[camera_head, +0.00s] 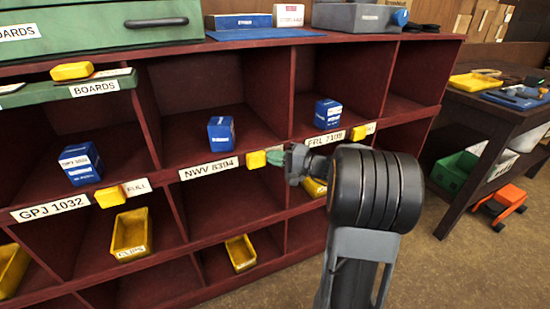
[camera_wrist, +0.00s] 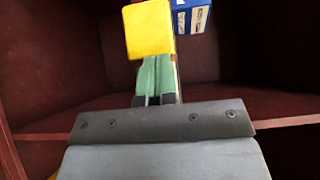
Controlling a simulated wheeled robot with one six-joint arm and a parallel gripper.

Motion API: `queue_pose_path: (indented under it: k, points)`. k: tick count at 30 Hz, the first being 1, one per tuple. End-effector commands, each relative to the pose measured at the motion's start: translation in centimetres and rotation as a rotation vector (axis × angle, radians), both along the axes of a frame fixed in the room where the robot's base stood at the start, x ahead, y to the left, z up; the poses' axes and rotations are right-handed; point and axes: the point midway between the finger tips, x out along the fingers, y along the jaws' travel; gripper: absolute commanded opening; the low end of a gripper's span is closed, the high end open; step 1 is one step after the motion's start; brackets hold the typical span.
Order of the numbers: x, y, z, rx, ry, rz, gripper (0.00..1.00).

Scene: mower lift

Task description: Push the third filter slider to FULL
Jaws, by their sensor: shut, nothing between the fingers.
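Yellow slider blocks sit along the front edge of the red shelf: one by the GPJ 1032 label (camera_head: 110,196), one by the NWV 8394 label (camera_head: 256,160), and one by the FRL 7108 label (camera_head: 358,133). A small white tag, seemingly FULL (camera_head: 136,187), is right of the GPJ slider. My gripper (camera_head: 276,158) is shut and empty, its green fingertips just right of the NWV slider. In the wrist view the fingertips (camera_wrist: 155,78) lie close against the yellow block (camera_wrist: 148,30); I cannot tell whether they touch. Any tag beside that slider is hidden by my gripper.
Blue boxes stand in the compartments behind the labels (camera_head: 221,133), (camera_head: 328,113), (camera_head: 80,164). Yellow bins (camera_head: 130,235) sit in the lower row. A dark workbench (camera_head: 490,130) is at right. Brown floor (camera_head: 420,260) is open in front.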

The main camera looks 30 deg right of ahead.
Motion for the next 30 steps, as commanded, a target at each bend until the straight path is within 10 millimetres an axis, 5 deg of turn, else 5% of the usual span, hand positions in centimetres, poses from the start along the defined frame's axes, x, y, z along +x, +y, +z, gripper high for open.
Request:
queue_pose_path:
  k: [9, 21, 30]
  points:
    - [0.1, -3.6, -0.2, 0.0, 0.0, 0.008, 0.0]
    - [-5.4, -8.6, 0.1, 0.001, 0.001, 0.008, 0.0]
    - [-7.1, -10.1, 0.0, 0.0, 0.0, 0.012, 0.0]
